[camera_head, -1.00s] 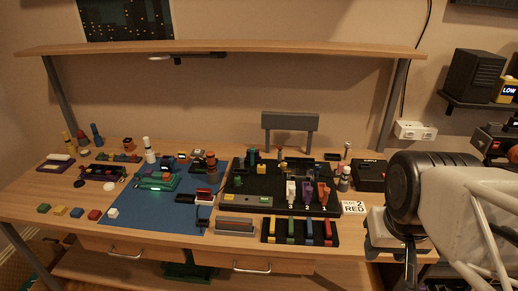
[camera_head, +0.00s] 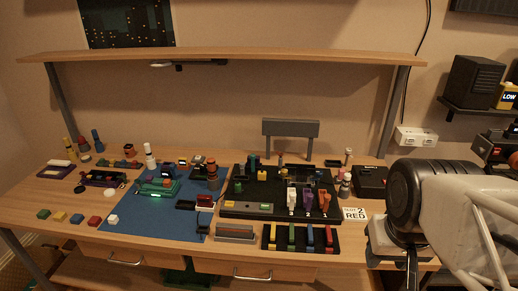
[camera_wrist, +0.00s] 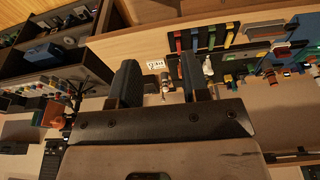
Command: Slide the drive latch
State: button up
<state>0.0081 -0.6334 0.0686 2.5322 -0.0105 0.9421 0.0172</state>
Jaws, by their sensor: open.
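I cannot tell which part is the drive latch. In the head view my arm is at the right, beyond the panel's right end, and hides part of the bench there.
A blue mat (camera_head: 130,228) with a green device (camera_head: 158,188) lies left of the panel. A shelf (camera_head: 220,56) spans above the bench.

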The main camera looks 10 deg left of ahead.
jog(key=shift+o, duration=0.8)
jog(key=w+a+r+n, duration=0.2)
jog(key=w+a, duration=0.1)
jog(key=w, duration=0.8)
jog(key=w+a+r+n+g, duration=0.1)
jog(key=w+a, duration=0.3)
jog(key=w, duration=0.7)
jog(key=w+a+r+n, duration=0.2)
jog(key=w+a, duration=0.1)
jog(key=w, duration=0.9)
jog(key=w+a+f+n, duration=0.1)
jog(key=w+a+f, duration=0.4)
jog(key=w, duration=0.4)
jog(key=w+a+f+n+g, duration=0.1)
jog(key=w+a+f, duration=0.4)
jog(key=w+a, duration=0.3)
jog(key=w+a+f+n, duration=0.2)
jog(key=w+a+f, duration=0.3)
jog(key=w, duration=0.5)
jog(key=shift+w+a+f+g, duration=0.1)
jog(key=shift+a+f+g, duration=0.1)
jog(key=shift+a, duration=0.4)
jog(key=shift+w+a+f+g, duration=0.1)
jog(key=shift+a+f, duration=0.05)
jog(key=shift+a, duration=0.45)
jog(key=shift+w+a+f, duration=0.2)
jog(key=shift+w+a, duration=0.05)
jog(key=shift+a, duration=0.05)
jog(key=shift+f, duration=0.1)
